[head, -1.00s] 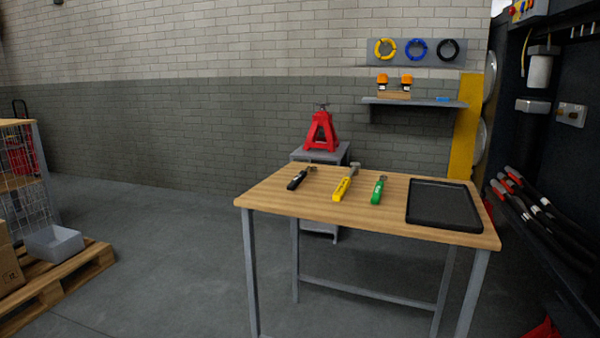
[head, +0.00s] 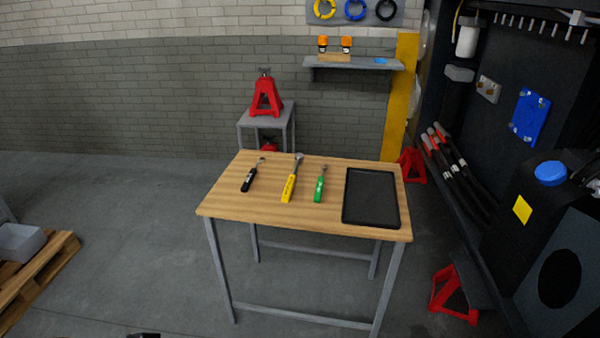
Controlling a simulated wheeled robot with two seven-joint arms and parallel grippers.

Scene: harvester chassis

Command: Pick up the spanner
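Three hand tools lie apart in a row on the wooden table top (head: 285,222) in the head view. At the left is a tool with a black handle (head: 248,181), in the middle one with a yellow handle (head: 289,188), and at the right one with a green handle (head: 319,189). Each has a metal head pointing to the back. The heads are too small to tell which tool is the spanner. Neither gripper shows clearly. A small dark sliver at the bottom edge, left of centre, may be part of my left arm or gripper.
A black tray (head: 371,222), seemingly empty, lies at the table's right. A red jack stand (head: 266,95) stands on a grey stand behind the table. The dark machine (head: 560,220) and red stands are at the right. A pallet (head: 45,265) is at the far left. Floor in front is clear.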

